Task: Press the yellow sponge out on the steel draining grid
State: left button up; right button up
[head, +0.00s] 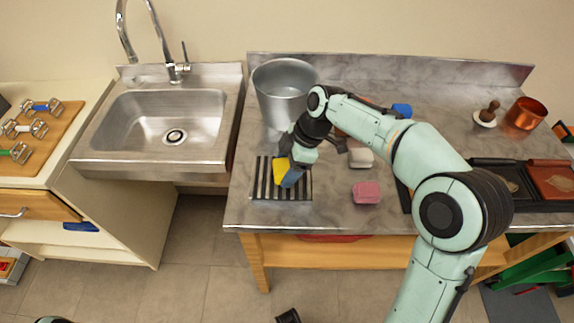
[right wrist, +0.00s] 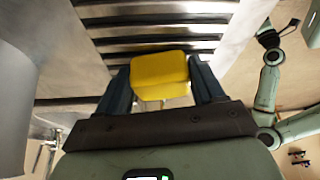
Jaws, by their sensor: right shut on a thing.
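The yellow sponge (head: 280,171) is a small block. My right gripper (head: 288,175) is shut on it, over the steel draining grid (head: 264,187) with its dark slots. In the right wrist view the sponge (right wrist: 160,76) sits between the two blue-grey fingers (right wrist: 160,85), with the grid's bars (right wrist: 150,28) beyond it. I cannot tell whether the sponge touches the bars. My left gripper (right wrist: 275,34) shows small at the right of the wrist view, away from the sponge; its jaw state is unclear.
A steel pot (head: 282,92) stands just behind the grid. A pink block (head: 366,193) and a pale block (head: 360,158) lie to its right. The sink (head: 165,125) is to the left. Dark trays (head: 505,181) and a copper pot (head: 525,114) are farther right.

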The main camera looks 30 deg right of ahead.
jog(key=shift+s+f, duration=0.1)
notch_tip(320, 180, up, 7)
jog(key=p, duration=0.5)
